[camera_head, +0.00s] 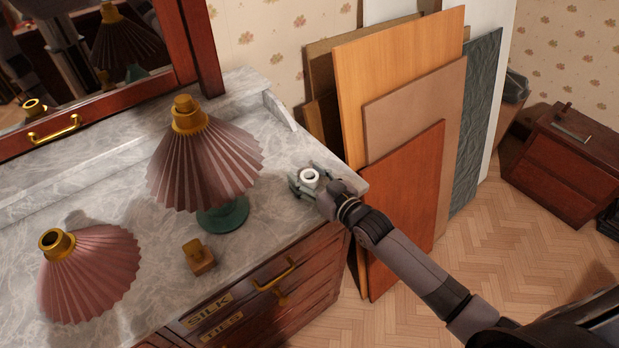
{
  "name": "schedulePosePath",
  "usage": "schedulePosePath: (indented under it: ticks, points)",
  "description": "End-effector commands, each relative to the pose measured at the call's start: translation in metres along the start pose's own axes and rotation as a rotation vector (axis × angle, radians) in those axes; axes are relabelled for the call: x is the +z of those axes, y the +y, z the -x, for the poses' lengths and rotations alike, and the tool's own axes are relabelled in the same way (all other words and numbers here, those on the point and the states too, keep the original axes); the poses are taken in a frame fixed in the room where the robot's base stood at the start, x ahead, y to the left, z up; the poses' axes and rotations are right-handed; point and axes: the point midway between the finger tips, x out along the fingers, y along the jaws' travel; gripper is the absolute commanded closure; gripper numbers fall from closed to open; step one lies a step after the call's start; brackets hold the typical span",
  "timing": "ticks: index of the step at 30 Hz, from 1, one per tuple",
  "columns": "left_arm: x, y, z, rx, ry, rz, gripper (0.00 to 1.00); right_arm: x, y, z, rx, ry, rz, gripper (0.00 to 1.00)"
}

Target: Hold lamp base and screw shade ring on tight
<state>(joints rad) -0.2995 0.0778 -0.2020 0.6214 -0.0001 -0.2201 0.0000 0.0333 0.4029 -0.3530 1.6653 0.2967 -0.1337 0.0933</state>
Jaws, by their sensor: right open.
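A lamp with a green base (224,217) stands on the grey marble dresser top. A pleated dusky-pink shade (205,166) sits over it and hides its upper part. A brass-coloured fitting (188,116) tops the shade. My right gripper (309,180) is open over the dresser's right end, to the right of the lamp and apart from it. A small white ring (310,177) shows between its fingers; I cannot tell whether they touch it. My left gripper is not in view.
A second pink shade (92,273) with a brass collar lies at the front left. A small brass-brown block (199,256) lies before the lamp. A mirror (90,50) stands behind. Several boards (400,110) lean on the wall at right. The floor (500,250) beyond is partly clear.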

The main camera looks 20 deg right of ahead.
Motion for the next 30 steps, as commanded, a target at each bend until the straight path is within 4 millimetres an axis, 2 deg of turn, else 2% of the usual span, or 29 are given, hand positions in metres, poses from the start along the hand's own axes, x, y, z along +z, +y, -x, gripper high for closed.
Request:
schedulePosePath:
  ticks: [2, 18, 26, 30]
  points:
    - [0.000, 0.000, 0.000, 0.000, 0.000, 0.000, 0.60, 0.000, 0.000, 0.000, 0.000, 0.000, 0.000, 0.48]
    - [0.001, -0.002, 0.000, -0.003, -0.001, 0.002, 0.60, 0.000, 0.000, 0.001, 0.000, 0.000, 0.000, 0.83]
    - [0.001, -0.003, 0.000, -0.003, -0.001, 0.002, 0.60, -0.002, 0.000, 0.001, 0.000, 0.001, 0.000, 0.83]
    - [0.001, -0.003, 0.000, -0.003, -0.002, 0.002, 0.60, -0.011, 0.000, 0.002, 0.000, 0.003, 0.000, 0.83]
